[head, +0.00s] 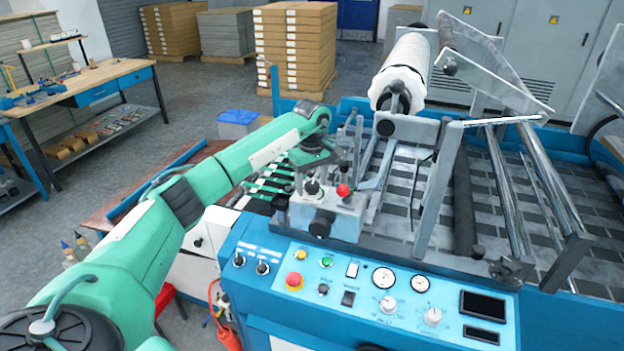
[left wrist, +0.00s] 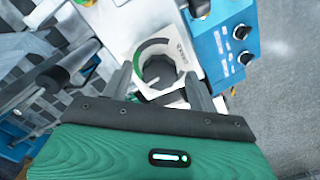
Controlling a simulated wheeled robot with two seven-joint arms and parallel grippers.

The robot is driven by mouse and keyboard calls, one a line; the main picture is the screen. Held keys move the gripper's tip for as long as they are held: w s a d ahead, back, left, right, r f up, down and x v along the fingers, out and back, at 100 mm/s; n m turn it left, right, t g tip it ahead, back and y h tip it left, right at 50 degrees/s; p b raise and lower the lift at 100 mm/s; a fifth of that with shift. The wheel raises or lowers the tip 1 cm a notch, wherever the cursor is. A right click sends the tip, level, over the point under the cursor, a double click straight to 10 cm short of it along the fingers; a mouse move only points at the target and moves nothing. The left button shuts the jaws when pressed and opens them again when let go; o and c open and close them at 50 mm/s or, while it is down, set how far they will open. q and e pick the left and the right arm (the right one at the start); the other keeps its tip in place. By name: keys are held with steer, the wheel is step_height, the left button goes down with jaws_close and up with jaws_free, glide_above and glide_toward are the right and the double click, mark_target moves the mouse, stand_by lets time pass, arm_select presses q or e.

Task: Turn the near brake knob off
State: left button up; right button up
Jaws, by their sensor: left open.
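My left gripper (head: 318,160) hangs over the grey-white box (head: 345,222) behind the control panel, partly covered by its own wrist in the head view. In the left wrist view its two fingers (left wrist: 158,74) are open, one on each side of a dark round knob (left wrist: 158,70). The knob sits on a white plate (left wrist: 125,22) with a curved scale, partly green, and small lettering too blurred to read. A light pointer line shows on the knob. I cannot tell whether the fingers touch it. My right gripper is not in view.
A red ball (head: 343,191) stands on the box close to the gripper. The blue control panel (head: 460,325) with switches, dials and a red button (head: 294,281) lies in front. Rollers and metal bars (head: 505,190) fill the right side. Open floor lies to the left.

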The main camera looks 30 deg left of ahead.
arm_select(q)
steer(key=c, duration=1)
